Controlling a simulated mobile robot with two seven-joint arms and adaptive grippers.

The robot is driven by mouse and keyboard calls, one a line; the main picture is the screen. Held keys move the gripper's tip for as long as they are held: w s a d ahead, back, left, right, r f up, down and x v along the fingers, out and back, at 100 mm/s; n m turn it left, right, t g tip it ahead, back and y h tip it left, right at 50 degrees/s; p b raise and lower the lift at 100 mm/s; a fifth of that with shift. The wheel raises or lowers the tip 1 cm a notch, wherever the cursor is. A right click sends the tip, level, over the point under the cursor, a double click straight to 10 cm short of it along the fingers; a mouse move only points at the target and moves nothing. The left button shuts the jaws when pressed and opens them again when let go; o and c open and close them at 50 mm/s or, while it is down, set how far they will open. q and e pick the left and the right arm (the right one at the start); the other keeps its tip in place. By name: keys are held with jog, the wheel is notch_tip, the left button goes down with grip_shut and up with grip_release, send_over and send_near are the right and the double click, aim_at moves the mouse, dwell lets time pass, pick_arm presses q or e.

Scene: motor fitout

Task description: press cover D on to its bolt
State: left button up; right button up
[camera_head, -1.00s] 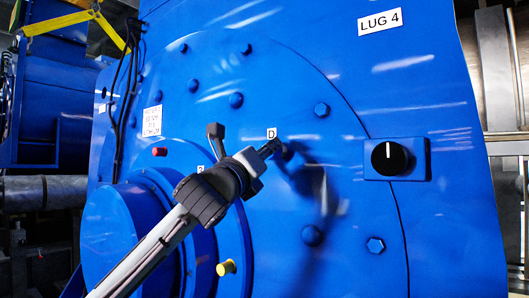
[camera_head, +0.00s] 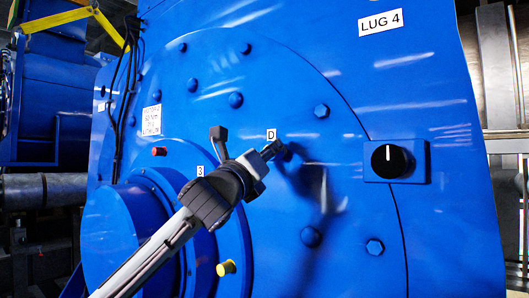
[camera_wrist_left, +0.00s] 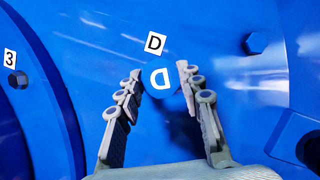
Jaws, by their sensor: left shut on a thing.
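Cover D (camera_wrist_left: 160,79) is blue with a white letter D. It sits between the fingertips of my left gripper (camera_wrist_left: 158,82) in the left wrist view, close against the blue motor face. A white label D (camera_wrist_left: 155,43) is on the face just above it; the label also shows in the head view (camera_head: 271,134). In the head view my left gripper (camera_head: 246,146) reaches in from the lower left, with its tips by that label. The bolt under the cover is hidden, so I cannot tell how far the cover is seated. My right gripper is out of view.
The motor face (camera_head: 275,210) carries several bolts, including one at the upper right (camera_head: 321,110). A red plug (camera_head: 159,151) and a yellow plug (camera_head: 226,267) stick out near the round hub (camera_head: 125,235). A black knob (camera_head: 389,158) sits on the right.

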pick_arm(q)
jog(key=shift+w+d+p, duration=0.6)
jog(key=shift+w+d, duration=0.1)
jog(key=shift+w, duration=0.25)
jog(key=o, duration=0.9)
jog(key=v, duration=1.2)
